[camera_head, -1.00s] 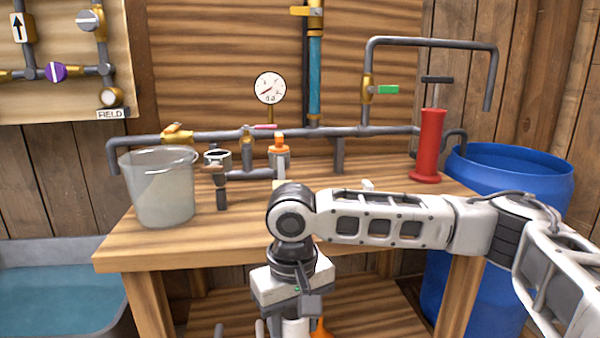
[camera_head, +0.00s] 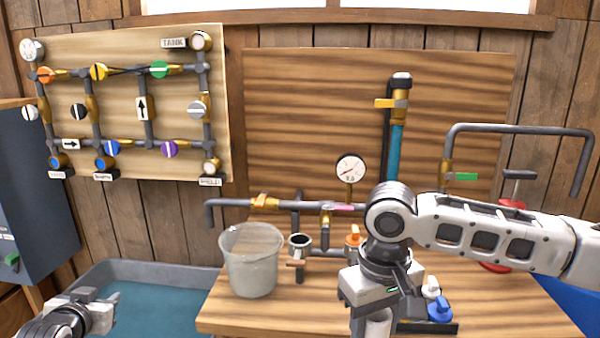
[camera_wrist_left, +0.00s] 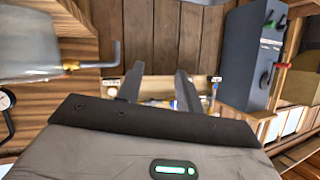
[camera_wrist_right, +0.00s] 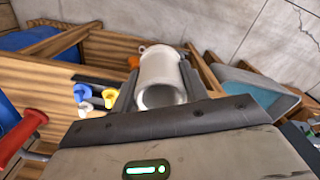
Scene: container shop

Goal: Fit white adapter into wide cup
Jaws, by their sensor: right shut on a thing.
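The white adapter (camera_wrist_right: 163,72) is a hollow white cylinder with a small loop near its far end. My right gripper (camera_wrist_right: 165,85) is shut on it, one finger on each side. In the head view the adapter's lower part (camera_head: 378,326) hangs below the right gripper, over the workbench. A grey open cup (camera_head: 300,241) stands on the bench pipework, left of the right gripper; it is likely the wide cup. The adapter is apart from it. My left gripper (camera_head: 98,312) is at lower left, by the basin; its fingers are apart and empty in the left wrist view (camera_wrist_left: 157,85).
A translucent bucket (camera_head: 252,270) stands on the bench (camera_head: 290,320) left of the cup. An orange-capped fitting (camera_head: 354,238) is right of it. Blue and white parts (camera_head: 438,308) lie right of my gripper. A water-filled basin (camera_head: 165,315) is at left; a valve panel (camera_head: 125,115) hangs behind.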

